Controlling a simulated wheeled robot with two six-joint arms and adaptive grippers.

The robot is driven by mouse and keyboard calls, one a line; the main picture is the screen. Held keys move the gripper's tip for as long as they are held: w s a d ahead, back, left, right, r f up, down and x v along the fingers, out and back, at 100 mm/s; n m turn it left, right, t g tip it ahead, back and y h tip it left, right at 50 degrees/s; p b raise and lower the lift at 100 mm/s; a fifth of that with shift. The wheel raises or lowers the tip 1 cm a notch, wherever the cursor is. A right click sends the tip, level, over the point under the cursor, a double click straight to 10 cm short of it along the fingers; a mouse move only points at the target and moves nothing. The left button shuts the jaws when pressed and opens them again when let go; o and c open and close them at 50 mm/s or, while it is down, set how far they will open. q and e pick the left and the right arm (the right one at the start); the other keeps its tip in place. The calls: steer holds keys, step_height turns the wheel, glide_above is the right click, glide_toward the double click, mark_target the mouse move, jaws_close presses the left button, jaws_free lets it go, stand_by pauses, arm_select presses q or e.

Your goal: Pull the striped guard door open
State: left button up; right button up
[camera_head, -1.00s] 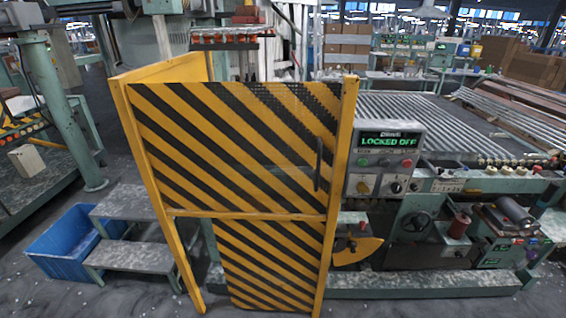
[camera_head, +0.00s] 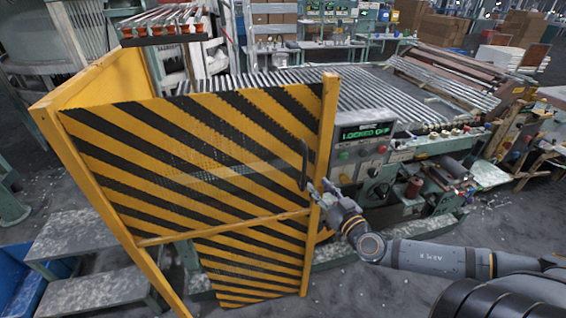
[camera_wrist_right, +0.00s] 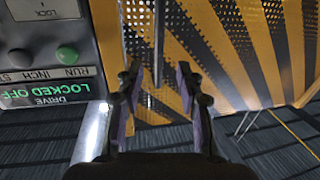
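The guard door (camera_head: 200,165) is a yellow-and-black striped panel within a yellow frame, and it looks shut. Its upright black handle (camera_head: 304,165) is near the door's right edge. My right gripper (camera_head: 323,190) is just right of the handle and slightly below it in the head view. In the right wrist view my right gripper (camera_wrist_right: 160,90) has its fingers apart with nothing between the tips. The handle (camera_wrist_right: 159,40) shows there as a dark bar beyond the fingertips, roughly in line with the gap. My left gripper is not in view.
A control panel (camera_head: 362,140) with a green "LOCKED OFF" display stands right of the door. It also shows in the wrist view (camera_wrist_right: 55,75). Grey steps (camera_head: 75,235) stand at the lower left. Open floor (camera_head: 480,225) lies at the right.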

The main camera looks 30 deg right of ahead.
mark_target(305, 170)
steer(key=w+b, duration=0.5)
steer(key=shift+d+f, duration=0.2)
steer(key=w, duration=0.2)
steer(key=w+r, duration=0.1)
steer(key=w, duration=0.1)
steer(key=shift+w+d, duration=0.1)
steer(key=shift+d, duration=0.1)
steer(key=shift+w+a+f, duration=0.15)
steer(key=shift+w, duration=0.3)
steer(key=shift+s, duration=0.1)
jaws_close()
